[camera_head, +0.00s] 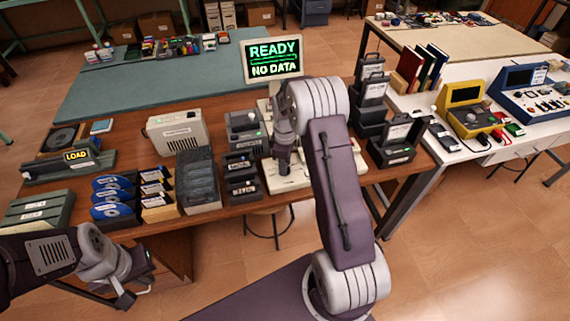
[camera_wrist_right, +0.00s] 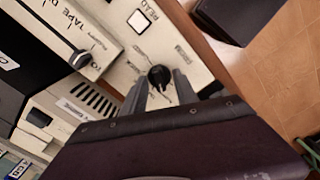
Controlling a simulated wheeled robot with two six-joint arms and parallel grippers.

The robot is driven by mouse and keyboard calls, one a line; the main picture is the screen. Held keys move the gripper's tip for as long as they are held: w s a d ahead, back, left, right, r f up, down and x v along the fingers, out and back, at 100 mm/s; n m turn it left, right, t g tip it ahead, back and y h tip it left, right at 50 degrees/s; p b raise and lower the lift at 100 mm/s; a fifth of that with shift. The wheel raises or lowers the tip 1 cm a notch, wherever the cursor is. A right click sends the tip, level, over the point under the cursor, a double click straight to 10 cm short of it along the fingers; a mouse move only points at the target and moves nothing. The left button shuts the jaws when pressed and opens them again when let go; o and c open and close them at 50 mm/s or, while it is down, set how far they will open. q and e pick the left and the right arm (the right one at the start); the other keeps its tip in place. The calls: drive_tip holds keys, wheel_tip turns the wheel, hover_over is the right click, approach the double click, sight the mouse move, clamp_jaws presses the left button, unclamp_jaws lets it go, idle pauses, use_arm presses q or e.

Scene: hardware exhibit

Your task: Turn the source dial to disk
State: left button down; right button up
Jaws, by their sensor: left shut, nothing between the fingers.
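A black dial (camera_wrist_right: 159,77) sits on a cream panel in the right wrist view, with small labels around it that are too blurred to read. My right gripper (camera_wrist_right: 160,90) is open, with one finger on each side of this dial; I cannot tell whether they touch it. In the head view my right gripper (camera_head: 283,165) is over the cream console (camera_head: 290,183), and my arm hides much of the console and the dial. My left gripper (camera_head: 126,299) is shut and empty at the lower left, in front of the table.
A screen (camera_head: 272,60) reads "READY" and "NO DATA". A square button (camera_wrist_right: 139,21) and another black knob (camera_wrist_right: 80,60) by "TAPE" lettering are near the dial. Blue disks (camera_head: 113,196), black drives (camera_head: 241,175) and a box marked LOAD (camera_head: 76,156) stand to the left.

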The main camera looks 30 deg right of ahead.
clamp_jaws()
drive_tip(key=shift+r+m+p, duration=0.15)
drive_tip(key=shift+m+p, duration=0.6)
drive_tip(key=shift+m, duration=0.45)
drive_tip(key=m+p, duration=0.1)
drive_tip(key=m, duration=0.3)
drive_tip(key=shift+m+p, duration=0.3)
drive_tip(key=shift+p, duration=0.05)
drive_tip(key=m+p, duration=0.1)
drive_tip(key=m, duration=0.3)
drive_tip(key=shift+w, duration=0.1)
drive_tip(key=m+p, duration=0.1)
drive_tip(key=m, duration=0.3)
drive_tip(key=shift+m, duration=0.5)
